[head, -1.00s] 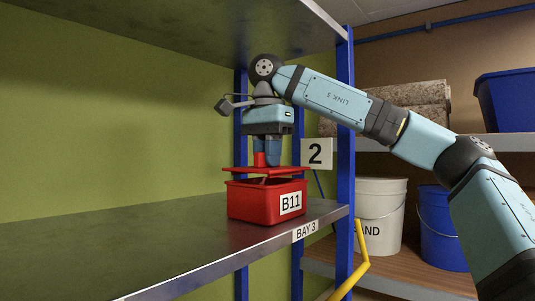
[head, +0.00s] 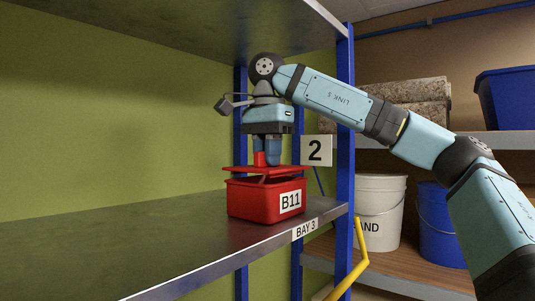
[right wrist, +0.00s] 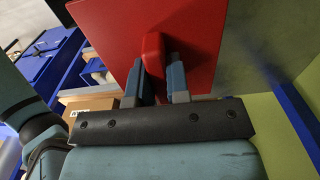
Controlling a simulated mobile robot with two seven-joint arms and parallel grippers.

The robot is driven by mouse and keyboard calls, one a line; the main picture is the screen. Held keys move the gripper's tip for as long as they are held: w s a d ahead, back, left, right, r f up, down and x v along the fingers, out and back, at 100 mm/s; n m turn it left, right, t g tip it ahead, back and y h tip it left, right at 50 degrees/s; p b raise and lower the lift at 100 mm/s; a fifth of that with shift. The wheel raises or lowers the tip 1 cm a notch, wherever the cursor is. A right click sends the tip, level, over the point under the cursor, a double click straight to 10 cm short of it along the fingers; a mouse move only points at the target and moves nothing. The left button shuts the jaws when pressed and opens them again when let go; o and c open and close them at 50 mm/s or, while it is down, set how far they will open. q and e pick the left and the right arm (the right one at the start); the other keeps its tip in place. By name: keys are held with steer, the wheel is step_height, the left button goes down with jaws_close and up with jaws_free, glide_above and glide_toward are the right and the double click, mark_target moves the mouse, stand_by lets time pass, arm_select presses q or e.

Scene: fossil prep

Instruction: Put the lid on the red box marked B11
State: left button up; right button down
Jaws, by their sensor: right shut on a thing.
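The red box marked B11 (head: 262,203) stands upright on the metal shelf near its right end. The flat red lid (head: 290,171) is just above the box's opening, slightly askew, with a narrow dark gap showing between them. My right gripper (head: 267,160) points down from above and is shut on the lid's red upright handle (head: 260,159). In the right wrist view the two fingers (right wrist: 158,78) sit on either side of the handle (right wrist: 153,52), with the lid's red plate (right wrist: 195,40) beyond. The lid hides the box's inside. My left gripper is not in view.
The box's shelf (head: 130,245), with a BAY 3 label, is clear to the left. Another shelf (head: 190,20) hangs overhead. White (head: 380,205) and blue (head: 440,220) buckets stand farther right.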

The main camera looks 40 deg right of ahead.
steer(key=shift+f, duration=0.6)
steer(key=c, duration=1)
jaws_free()
steer(key=shift+r, duration=0.15)
step_height(320, 180, up, 2)
steer(key=shift+r+p, duration=0.2)
steer(key=shift+p, duration=0.8)
step_height(320, 180, up, 4)
steer(key=shift+r, duration=0.25)
steer(key=shift+d, duration=0.1)
